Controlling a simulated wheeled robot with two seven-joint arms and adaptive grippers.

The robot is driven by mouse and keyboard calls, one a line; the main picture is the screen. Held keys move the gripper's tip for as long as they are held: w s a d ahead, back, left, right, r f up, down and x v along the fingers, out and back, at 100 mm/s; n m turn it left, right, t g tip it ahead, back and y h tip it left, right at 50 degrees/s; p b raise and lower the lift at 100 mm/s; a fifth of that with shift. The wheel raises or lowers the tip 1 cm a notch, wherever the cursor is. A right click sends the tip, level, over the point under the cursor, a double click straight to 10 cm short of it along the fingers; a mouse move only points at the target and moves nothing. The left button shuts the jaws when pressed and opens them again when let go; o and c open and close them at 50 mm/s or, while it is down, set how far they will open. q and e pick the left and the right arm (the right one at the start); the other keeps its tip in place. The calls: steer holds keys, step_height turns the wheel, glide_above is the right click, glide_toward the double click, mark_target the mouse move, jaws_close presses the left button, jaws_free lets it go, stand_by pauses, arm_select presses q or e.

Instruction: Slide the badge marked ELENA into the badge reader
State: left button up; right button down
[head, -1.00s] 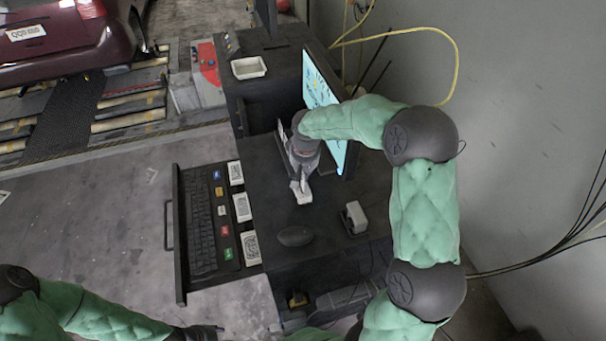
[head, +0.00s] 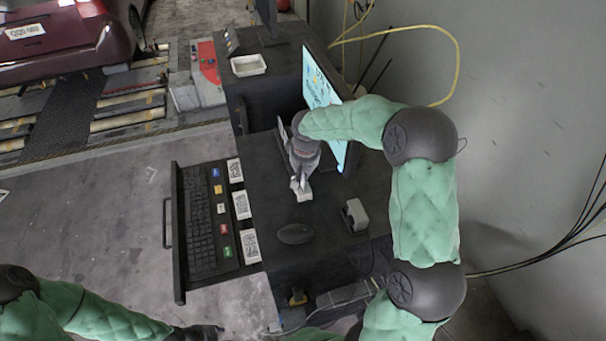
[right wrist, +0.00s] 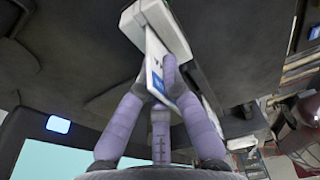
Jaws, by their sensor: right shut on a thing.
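My right gripper (head: 301,190) is over the dark desk top, pointing down. It is shut on a white badge, a small white shape at the fingertips in the head view. In the right wrist view the badge (right wrist: 155,72) shows a blue patch between the fingers (right wrist: 170,75); its name cannot be read. A pale box on a dark base, which looks like the badge reader (head: 355,214), stands to the right of the gripper with a gap between. In the right wrist view a pale box (right wrist: 160,22) overlaps the badge's far end. My left gripper (head: 205,332) is at the bottom edge, barely visible.
A dark mouse (head: 295,234) lies on the desk below the gripper. The monitor (head: 320,90) stands close behind my right forearm. An open drawer (head: 177,285) on the left holds a keyboard (head: 200,220) and QR cards (head: 242,205). A white tray (head: 248,66) sits at the back.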

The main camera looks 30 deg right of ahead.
steer(key=shift+f+b, duration=1.05)
steer(key=shift+f, duration=0.3)
steer(key=c, duration=1.3)
jaws_free()
steer(key=r, duration=0.4)
steer(key=s+r, duration=0.1)
steer(key=r, duration=0.7)
steer(key=shift+s+a, duration=0.2)
steer(key=shift+s, duration=0.2)
